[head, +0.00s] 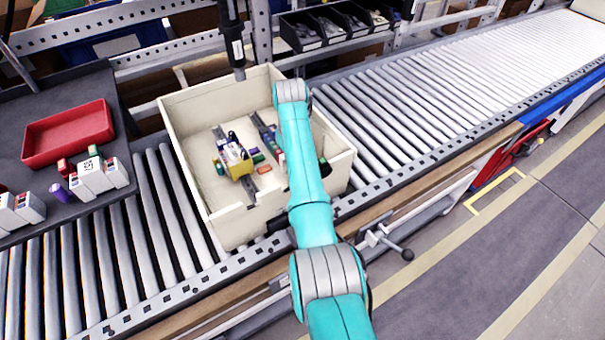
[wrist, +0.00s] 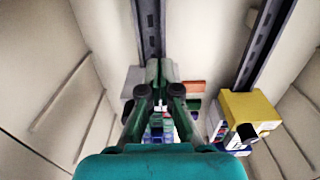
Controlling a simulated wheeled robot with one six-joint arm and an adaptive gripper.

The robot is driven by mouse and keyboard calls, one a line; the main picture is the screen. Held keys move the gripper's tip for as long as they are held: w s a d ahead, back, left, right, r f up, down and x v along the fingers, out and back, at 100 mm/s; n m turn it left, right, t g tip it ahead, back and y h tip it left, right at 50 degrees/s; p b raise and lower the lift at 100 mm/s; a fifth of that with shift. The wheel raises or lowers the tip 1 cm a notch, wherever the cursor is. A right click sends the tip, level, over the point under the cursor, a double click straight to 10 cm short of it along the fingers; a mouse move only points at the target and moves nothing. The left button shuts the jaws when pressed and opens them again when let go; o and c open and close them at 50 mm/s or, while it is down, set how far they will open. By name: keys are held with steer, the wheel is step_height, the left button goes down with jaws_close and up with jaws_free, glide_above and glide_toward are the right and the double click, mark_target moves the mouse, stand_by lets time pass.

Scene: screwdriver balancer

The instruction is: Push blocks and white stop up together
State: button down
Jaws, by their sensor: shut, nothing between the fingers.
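My gripper (wrist: 165,72) is shut and empty, its green fingertips together over the lower end of a dark slotted rail (wrist: 150,25) inside the box. Several small coloured blocks (wrist: 160,128), blue, green and reddish, show between and behind the fingers, partly hidden by them. In the head view, blue blocks (head: 266,133) sit on the right-hand rail beside my arm, which hides my gripper. A pale grey piece (wrist: 132,80) lies left of the fingertips; I cannot tell whether it is the white stop.
The cream box (head: 232,232) stands on a roller conveyor (head: 400,110). A yellow-topped block (wrist: 248,108) is on the second rail (wrist: 262,45). An orange block (wrist: 195,86) lies between the rails. A red tray (head: 68,134) is outside, left. A hanging screwdriver (head: 235,50) is above the box's back edge.

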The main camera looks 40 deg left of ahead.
steer(key=shift+r, duration=0.9)
